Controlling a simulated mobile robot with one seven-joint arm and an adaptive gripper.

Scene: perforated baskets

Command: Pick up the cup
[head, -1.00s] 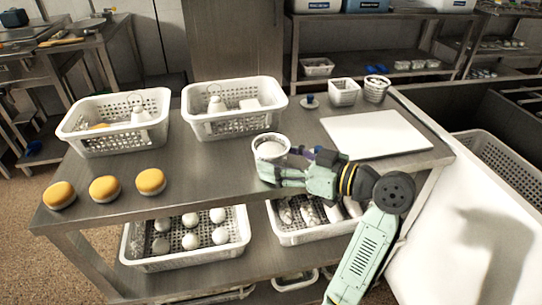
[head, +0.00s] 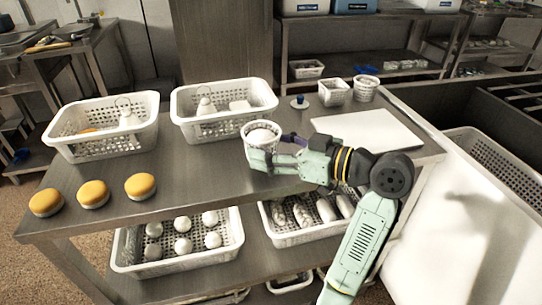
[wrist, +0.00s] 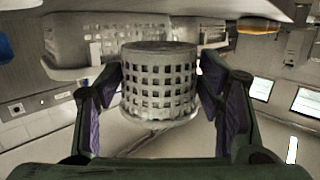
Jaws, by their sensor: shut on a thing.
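The cup (head: 249,139) is a small white round perforated container near the middle of the table, in front of the second basket in the head view. Something pale and rounded shows inside it. My gripper (head: 266,157) reaches in from the right and is shut on the cup. In the wrist view the cup (wrist: 158,84) sits between the two dark fingers of my gripper (wrist: 160,95), its side full of square holes. The cup seems to be a little above the tabletop.
Two white perforated baskets (head: 100,146) (head: 222,131) stand at the back left. Several yellow-topped round items (head: 93,191) line the front left. A white board (head: 368,130) lies right, with small white containers (head: 334,93) behind it. Baskets (head: 180,263) fill the shelf below.

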